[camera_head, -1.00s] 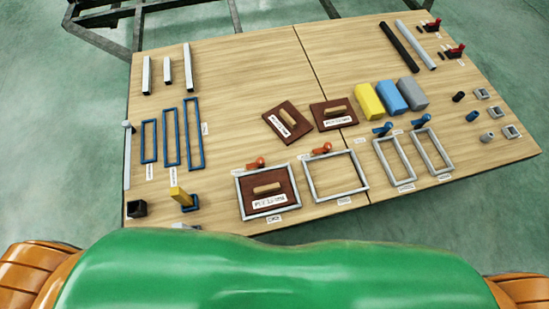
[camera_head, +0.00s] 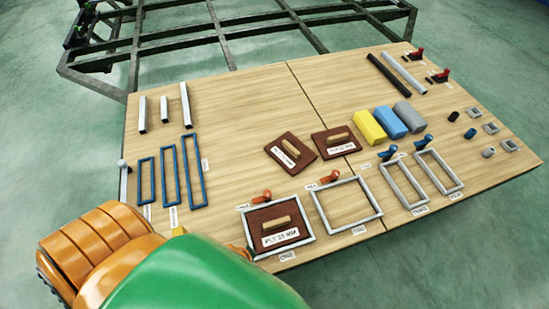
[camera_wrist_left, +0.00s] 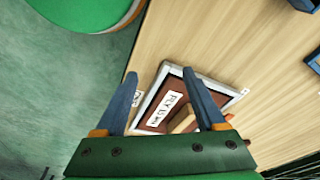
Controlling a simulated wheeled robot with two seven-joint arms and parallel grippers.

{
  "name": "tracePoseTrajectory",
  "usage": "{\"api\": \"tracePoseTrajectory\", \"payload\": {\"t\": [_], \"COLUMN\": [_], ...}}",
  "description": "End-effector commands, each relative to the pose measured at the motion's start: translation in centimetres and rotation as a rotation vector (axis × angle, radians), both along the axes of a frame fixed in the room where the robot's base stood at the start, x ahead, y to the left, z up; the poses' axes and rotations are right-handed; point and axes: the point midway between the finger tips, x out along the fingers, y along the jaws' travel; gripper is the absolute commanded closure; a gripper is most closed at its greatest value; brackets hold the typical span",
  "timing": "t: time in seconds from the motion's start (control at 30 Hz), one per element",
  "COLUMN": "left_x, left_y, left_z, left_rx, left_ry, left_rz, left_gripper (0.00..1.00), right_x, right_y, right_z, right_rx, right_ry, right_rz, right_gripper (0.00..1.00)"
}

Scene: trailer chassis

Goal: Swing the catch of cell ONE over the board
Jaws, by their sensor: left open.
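Cell ONE is a light grey frame (camera_head: 312,222) at the near edge of the table. A dark red-brown board (camera_head: 258,222) with a wooden handle (camera_head: 277,223) and a PLY label lies inside it. The orange catch (camera_head: 262,197) sits at the frame's far edge, beside the board rather than across it. In the left wrist view the board (camera_wrist_left: 152,121) shows between and beyond the blue fingers. My left gripper (camera_wrist_left: 160,84) is open and empty, above the near side of this cell. In the head view my arm hides the gripper. My right gripper is out of view.
A second grey frame (camera_head: 322,213), empty, with its own orange catch (camera_head: 330,177), stands just right. Two more boards (camera_head: 290,152) (camera_head: 335,141) lie behind. Blue frames (camera_head: 169,175) lie left, narrow grey frames (camera_head: 405,186) right.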

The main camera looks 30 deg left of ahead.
Motion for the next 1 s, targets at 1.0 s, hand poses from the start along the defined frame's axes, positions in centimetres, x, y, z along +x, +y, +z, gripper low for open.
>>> {"api": "tracePoseTrajectory", "payload": {"t": [1.0], "left_x": [19.8], "left_y": [8.0], "left_z": [5.0], "left_rx": [-0.028], "left_ry": [-0.209], "left_rz": [0.246], "left_gripper": [0.28], "right_x": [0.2], "right_y": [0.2], "right_z": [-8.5], "right_rx": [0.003], "right_ry": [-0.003], "right_rz": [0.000], "right_gripper": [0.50]}}
